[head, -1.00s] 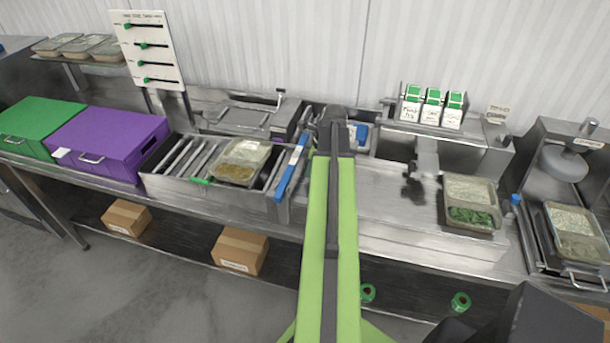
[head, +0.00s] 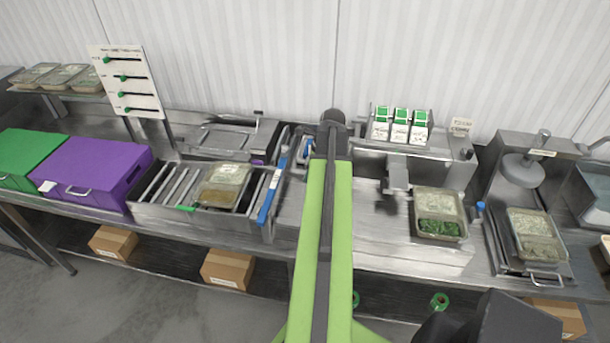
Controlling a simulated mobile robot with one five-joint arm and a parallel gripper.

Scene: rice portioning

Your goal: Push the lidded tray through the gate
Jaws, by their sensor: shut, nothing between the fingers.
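A two-compartment tray (head: 222,186), pale in the back half and brown in the front half, lies on the roller conveyor (head: 165,213) left of my arm. Whether a clear lid covers it is too small to tell. A blue upright bar (head: 270,193), seemingly the gate, stands at the conveyor's right end, with a short gap between it and the tray. My green and black arm reaches forward, to the right of the bar. Its dark far end (head: 334,125) is over the back of the bench. My gripper's fingers are hidden behind it.
A purple box (head: 95,165) and a green box (head: 28,155) stand left of the conveyor. Right of my arm is a steel worktop (head: 350,240) with a rice-and-greens tray (head: 440,212). A press (head: 525,170) stands farther right. The worktop just right of my arm is partly bare.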

